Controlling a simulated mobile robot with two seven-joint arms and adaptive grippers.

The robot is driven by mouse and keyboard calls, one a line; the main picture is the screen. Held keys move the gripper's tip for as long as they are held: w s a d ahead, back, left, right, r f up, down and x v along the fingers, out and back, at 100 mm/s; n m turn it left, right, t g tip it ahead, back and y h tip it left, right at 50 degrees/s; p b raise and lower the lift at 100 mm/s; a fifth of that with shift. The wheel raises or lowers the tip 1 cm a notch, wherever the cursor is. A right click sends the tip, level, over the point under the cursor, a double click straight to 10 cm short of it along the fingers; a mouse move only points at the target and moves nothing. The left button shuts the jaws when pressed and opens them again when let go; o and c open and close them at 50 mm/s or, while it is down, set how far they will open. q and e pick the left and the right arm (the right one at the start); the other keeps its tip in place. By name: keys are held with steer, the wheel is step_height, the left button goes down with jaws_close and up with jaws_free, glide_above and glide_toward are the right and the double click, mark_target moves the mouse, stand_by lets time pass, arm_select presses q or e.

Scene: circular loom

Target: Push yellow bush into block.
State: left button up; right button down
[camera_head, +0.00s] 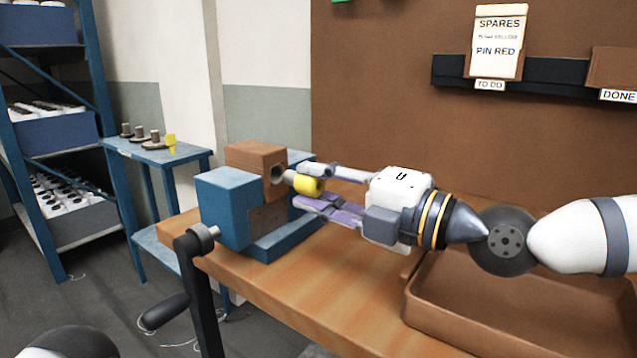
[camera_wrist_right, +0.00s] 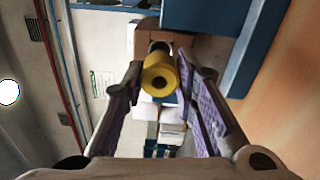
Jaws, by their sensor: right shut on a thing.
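The yellow bush (camera_head: 311,185) has a thick yellow collar and a narrower grey end pointing left at the block. The brown block (camera_head: 252,157) is clamped in the blue vise (camera_head: 222,208), with a round dark hole facing the bush. The grey end is close to the hole; I cannot tell whether it has entered. My right gripper (camera_head: 303,186) comes from the right and is shut on the bush, its purple-padded fingers on either side. In the wrist view the bush (camera_wrist_right: 160,77) shows end-on between the fingers, in front of the block (camera_wrist_right: 190,20). My left gripper is not in view.
The vise stands on a wooden bench (camera_head: 300,284), its crank handle (camera_head: 195,290) sticking out in front. A brown tray (camera_head: 500,315) lies at right. A small blue table (camera_head: 160,155) behind holds several brown pieces and a yellow one. A blue shelf rack stands at far left.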

mark_target(296, 180)
steer(key=shift+w+a, duration=0.25)
steer(key=shift+a, duration=0.05)
steer(key=shift+w+a, duration=0.4)
steer(key=shift+a, duration=0.2)
steer(key=shift+w+a, duration=0.15)
stand_by(0.5)
steer(key=shift+w+a, duration=0.35)
steer(key=shift+a, duration=0.15)
steer(key=c, duration=1.2)
jaws_free()
steer(key=v, duration=1.2)
